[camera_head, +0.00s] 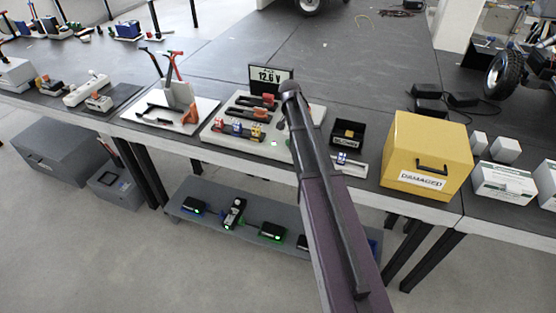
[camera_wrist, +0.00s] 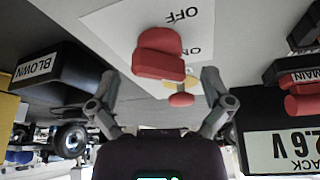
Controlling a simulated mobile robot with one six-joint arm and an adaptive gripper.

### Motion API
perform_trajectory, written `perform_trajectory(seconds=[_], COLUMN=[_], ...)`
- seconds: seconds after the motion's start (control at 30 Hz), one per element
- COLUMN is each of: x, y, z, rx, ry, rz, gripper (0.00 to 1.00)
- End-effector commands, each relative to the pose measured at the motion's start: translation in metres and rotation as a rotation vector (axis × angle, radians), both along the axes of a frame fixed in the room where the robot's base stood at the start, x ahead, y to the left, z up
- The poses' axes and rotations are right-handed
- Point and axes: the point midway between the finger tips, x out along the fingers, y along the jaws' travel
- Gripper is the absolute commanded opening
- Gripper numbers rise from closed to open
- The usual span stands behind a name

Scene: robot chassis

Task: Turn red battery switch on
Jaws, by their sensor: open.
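In the wrist view, which is upside down, the red battery switch (camera_wrist: 158,55) stands out from a pale plate (camera_wrist: 115,25) printed with OFF and ON. Its red handle is centred between the fingers of my gripper (camera_wrist: 158,78), which are spread open on either side and do not visibly touch it. A smaller red knob-like part (camera_wrist: 181,100) shows beside the handle, near the ON lettering. In the head view my own arm covers the middle of the panel (camera_head: 220,137), so the red switch and my fingertips cannot be made out there.
A display reading 12.6 V (camera_head: 270,77) stands behind the panel. A black bin marked BLOWN (camera_head: 346,140) and a yellow box marked DAMAGED (camera_head: 425,145) are to the right. In the wrist view, a black part marked MAIN (camera_wrist: 297,73) and the display (camera_wrist: 280,150) lie close to one finger.

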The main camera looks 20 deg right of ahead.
Motion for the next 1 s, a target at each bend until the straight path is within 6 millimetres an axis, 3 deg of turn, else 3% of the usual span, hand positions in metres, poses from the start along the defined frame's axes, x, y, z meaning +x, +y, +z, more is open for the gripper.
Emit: perform_trajectory(seconds=[1.0], x=[-0.0008], y=[-0.0012], z=[0.0001], rx=[0.001], ry=[-0.001], rz=[0.579], gripper=[1.0])
